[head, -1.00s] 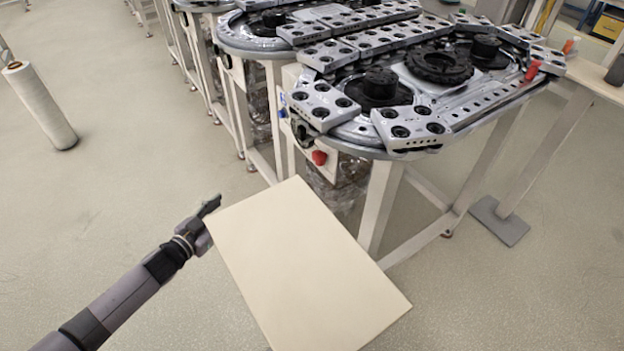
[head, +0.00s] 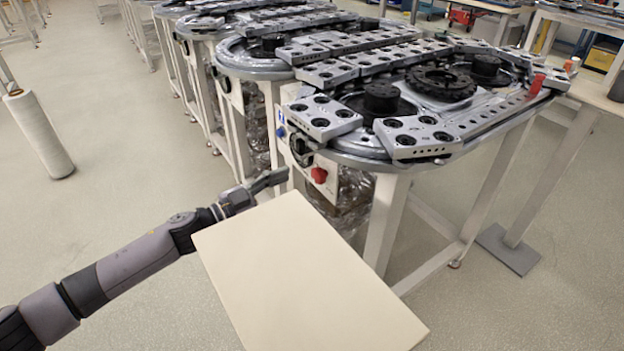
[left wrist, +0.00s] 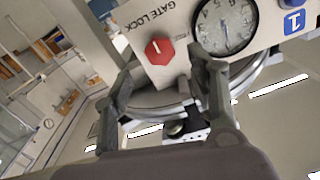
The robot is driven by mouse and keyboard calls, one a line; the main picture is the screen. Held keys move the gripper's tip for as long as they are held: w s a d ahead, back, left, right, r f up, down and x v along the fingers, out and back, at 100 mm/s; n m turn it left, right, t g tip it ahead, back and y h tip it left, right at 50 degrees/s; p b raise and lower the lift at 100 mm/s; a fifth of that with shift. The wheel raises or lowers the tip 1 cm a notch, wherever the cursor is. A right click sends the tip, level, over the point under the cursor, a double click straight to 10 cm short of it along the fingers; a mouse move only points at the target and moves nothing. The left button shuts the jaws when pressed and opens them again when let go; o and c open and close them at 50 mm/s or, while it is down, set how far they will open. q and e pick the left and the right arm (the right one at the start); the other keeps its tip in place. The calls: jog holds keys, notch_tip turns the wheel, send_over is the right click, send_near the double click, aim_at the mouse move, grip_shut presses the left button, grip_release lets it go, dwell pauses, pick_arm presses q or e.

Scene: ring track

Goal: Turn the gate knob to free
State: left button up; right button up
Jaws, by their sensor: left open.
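The gate knob (left wrist: 159,49) is a red, many-sided knob with a short white line, on a pale panel (left wrist: 110,20) marked GATE LOCK. The lettering appears upside down in the left wrist view. In the head view the knob (head: 319,175) is on the panel below the near corner of the ring track (head: 345,150). My left gripper (head: 283,178) is open and empty, to the left of the knob. In the left wrist view its fingers (left wrist: 162,68) stand apart, either side of the knob's direction, without visible contact. My right gripper is not in view.
A round dial gauge (left wrist: 224,25) sits beside the knob, close to my left gripper's finger. A blue tag marked 1 (left wrist: 294,22) is further along. Table legs (head: 385,220) stand below the track. A white roll (head: 40,135) stands at the left on open floor.

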aim_at(314, 177)
pick_arm(q)
jog(key=x, duration=0.5)
jog(key=shift+b, duration=0.3)
jog(key=shift+x, duration=0.8)
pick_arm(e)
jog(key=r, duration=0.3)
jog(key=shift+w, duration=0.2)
pick_arm(q)
jog(key=c, duration=1.1)
jog(key=shift+c, duration=0.2)
